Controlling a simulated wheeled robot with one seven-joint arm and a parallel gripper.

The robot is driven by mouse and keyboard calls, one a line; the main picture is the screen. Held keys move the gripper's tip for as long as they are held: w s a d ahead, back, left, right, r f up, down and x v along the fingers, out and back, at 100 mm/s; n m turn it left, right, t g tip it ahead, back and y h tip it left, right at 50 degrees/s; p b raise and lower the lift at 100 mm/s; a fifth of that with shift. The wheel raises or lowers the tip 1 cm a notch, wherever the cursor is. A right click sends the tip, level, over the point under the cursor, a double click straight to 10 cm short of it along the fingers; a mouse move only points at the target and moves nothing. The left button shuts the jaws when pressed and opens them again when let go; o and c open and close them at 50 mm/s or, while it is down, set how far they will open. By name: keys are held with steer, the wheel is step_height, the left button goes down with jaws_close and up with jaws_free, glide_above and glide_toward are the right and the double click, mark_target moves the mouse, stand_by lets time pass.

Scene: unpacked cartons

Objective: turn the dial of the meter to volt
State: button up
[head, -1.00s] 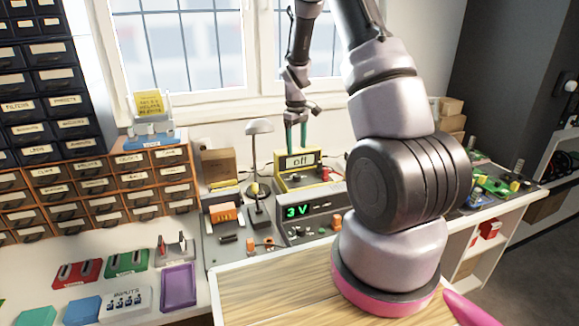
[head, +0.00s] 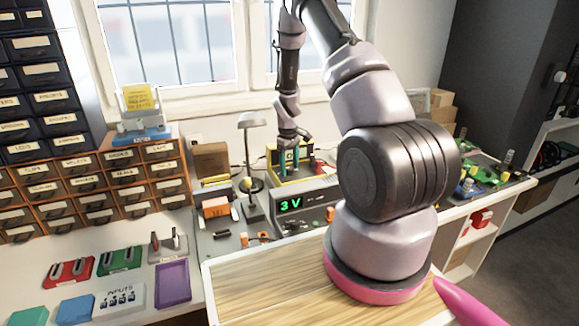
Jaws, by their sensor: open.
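The yellow meter (head: 272,160) stands at the back of the bench below the window, partly covered by my gripper. Its display text is not readable now, and its dial is too small and hidden to make out. My gripper (head: 289,157) has its green fingers apart, pointing down right in front of or over the meter's face. I cannot tell whether they touch the dial.
A grey power supply (head: 310,203) showing 3 V stands in front of the meter. A desk lamp (head: 250,122) and an orange block (head: 215,207) are to the left. Drawer cabinets (head: 125,178) stand further left. Red knobs (head: 319,165) sit right of the meter.

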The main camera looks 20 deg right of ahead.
jaws_close()
steer(key=shift+m, duration=0.3)
steer(key=m, duration=0.5)
steer(key=shift+m, duration=0.3)
steer(key=m, duration=0.5)
steer(key=shift+w+g, duration=0.1)
steer(key=shift+g, duration=0.2)
steer(key=shift+m, duration=0.4)
jaws_free()
